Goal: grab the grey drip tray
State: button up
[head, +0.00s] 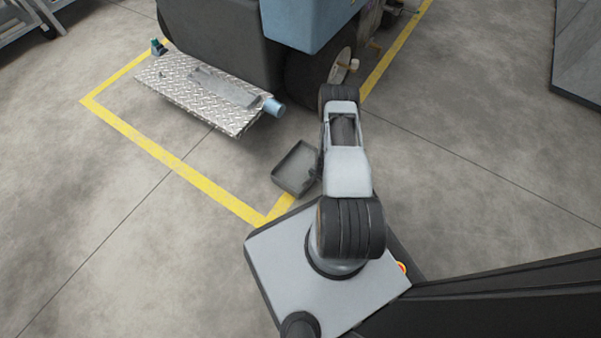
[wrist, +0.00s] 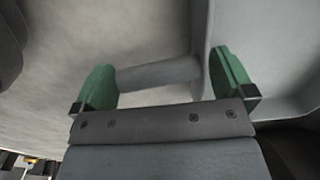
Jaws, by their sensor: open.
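The grey drip tray (head: 295,168) is a shallow, open box on the floor, just left of my arm in the head view. My arm covers its right side. My gripper is hidden behind the arm there. In the wrist view my gripper (wrist: 165,88) has its two green fingers wide apart. A grey round bar (wrist: 160,73) spans the gap between the fingers and meets a smooth grey surface (wrist: 275,60) on the right. These look like the tray's handle and wall, but I cannot be certain. Whether the fingers touch the bar is unclear.
A diamond-plate platform (head: 190,90) with a blue-grey cylinder (head: 274,106) on its corner lies beyond the tray. A large blue and dark grey machine (head: 300,22) stands behind. Yellow floor lines (head: 180,165) run past the tray. Bare concrete is clear at left and right.

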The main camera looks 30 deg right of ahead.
jog(key=shift+f, duration=0.15)
jog(key=c, duration=1)
jog(key=shift+c, duration=0.2)
